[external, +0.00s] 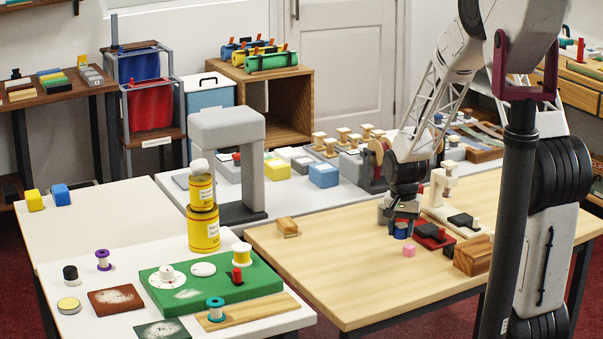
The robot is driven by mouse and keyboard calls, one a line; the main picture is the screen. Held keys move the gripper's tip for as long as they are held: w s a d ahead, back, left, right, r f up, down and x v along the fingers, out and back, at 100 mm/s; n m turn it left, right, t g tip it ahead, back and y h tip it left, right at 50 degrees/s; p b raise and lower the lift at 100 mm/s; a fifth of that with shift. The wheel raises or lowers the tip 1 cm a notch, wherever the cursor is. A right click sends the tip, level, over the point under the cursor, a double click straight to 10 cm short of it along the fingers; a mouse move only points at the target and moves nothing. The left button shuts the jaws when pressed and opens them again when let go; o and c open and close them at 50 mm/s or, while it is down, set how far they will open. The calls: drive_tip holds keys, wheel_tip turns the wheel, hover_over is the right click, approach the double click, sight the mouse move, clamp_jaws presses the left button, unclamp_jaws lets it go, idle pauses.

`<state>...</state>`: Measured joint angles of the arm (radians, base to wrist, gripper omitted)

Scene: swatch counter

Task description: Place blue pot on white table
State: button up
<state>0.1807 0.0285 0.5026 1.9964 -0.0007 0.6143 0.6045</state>
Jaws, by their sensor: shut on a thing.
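A small blue pot (402,231) is at my gripper (402,222), over the light wood table (330,270). My gripper points down and is shut on the pot. The fingers hide its upper part, and I cannot tell whether its base touches the wood. A white table (120,255) stands at the front left, with a paler white-topped table (110,205) behind it. Another white surface (290,205) runs along the back, behind the wood table.
A wooden block (287,227) sits at the wood table's left. Yellow tins (203,228), a green board (200,285) and spools crowd the front white table.

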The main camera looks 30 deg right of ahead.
sight(393, 244)
drive_tip(key=shift+w+d+f, duration=0.1)
drive_tip(key=shift+w+d, duration=0.1)
drive_tip(key=shift+w, duration=0.9)
drive_tip(key=shift+w+d+f, duration=0.1)
drive_tip(key=shift+w+d, duration=0.1)
drive_tip(key=shift+w, duration=0.85)
drive_tip(key=shift+f, duration=0.1)
drive_tip(key=shift+f, duration=1.65)
drive_tip(key=shift+f, duration=0.15)
drive_tip(key=o, duration=1)
drive_tip(key=shift+r, duration=6.15)
